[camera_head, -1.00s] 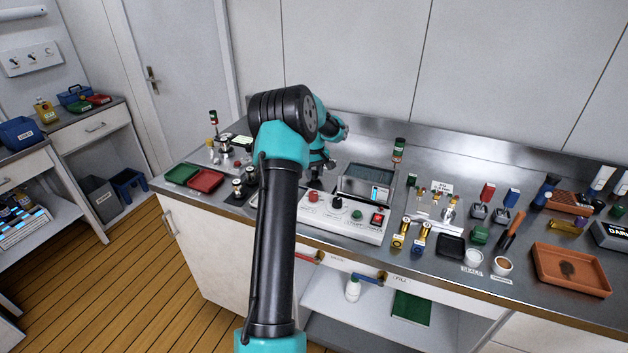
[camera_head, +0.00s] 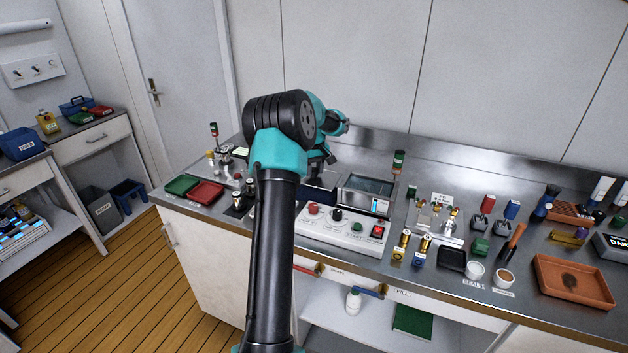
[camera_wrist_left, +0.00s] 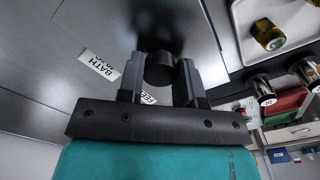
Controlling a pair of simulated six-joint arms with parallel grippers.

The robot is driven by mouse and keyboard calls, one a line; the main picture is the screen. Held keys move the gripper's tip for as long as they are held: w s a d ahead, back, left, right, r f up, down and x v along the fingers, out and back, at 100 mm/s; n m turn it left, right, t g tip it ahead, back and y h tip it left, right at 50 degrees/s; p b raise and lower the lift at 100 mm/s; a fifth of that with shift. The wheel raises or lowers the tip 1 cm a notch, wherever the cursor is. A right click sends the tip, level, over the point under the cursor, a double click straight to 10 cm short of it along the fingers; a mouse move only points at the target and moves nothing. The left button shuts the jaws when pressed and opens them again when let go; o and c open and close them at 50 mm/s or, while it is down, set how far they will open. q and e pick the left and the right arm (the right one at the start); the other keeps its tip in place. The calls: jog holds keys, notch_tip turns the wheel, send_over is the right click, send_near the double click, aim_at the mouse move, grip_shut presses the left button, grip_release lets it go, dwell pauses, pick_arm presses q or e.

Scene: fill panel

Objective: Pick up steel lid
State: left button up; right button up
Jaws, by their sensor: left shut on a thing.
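My left gripper (camera_wrist_left: 159,72) is shut on the dark round knob (camera_wrist_left: 160,66) of the steel lid (camera_wrist_left: 130,25) in the left wrist view. The lid is a flat grey plate there, with a white BATH label (camera_wrist_left: 99,65) beside it. I cannot tell whether the lid rests on its bath or is slightly raised. In the head view my left gripper (camera_head: 315,183) is small and partly hidden behind its own arm, over the panel's back left, and the lid is mostly hidden. My right gripper does not show.
The white control panel (camera_head: 345,228) with knobs and buttons is at the front. A box with a display (camera_head: 366,190) stands just right of the gripper. Green (camera_head: 182,184) and red (camera_head: 206,192) trays lie left. Bottles, stamps and a brown tray (camera_head: 572,280) crowd the right.

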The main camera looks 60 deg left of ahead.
aim_at(314, 170)
pick_arm(q)
jog(key=shift+r, duration=1.85)
jog(key=w+d+r, duration=0.1)
jog(key=d, duration=0.4)
jog(key=w+d+r, duration=0.1)
jog(key=d+r, duration=0.1)
jog(key=d, duration=0.3)
jog(key=d+r, duration=0.1)
jog(key=d, duration=0.3)
jog(key=shift+w+d+r, duration=0.2)
jog(key=shift+w+d, duration=0.2)
jog(key=s+d+r, duration=0.1)
jog(key=d, duration=0.6)
jog(key=s+d+r, duration=0.1)
jog(key=s+d, duration=0.1)
jog(key=d, duration=0.5)
jog(key=shift+r, duration=0.35)
jog(key=shift+w, duration=0.1)
jog(key=w+a+f, duration=0.1)
jog(key=w+a, duration=0.9)
jog(key=a, duration=0.1)
jog(key=shift+w+a+f, duration=0.25)
jog(key=shift+w+a, duration=0.1)
jog(key=shift+a, duration=0.05)
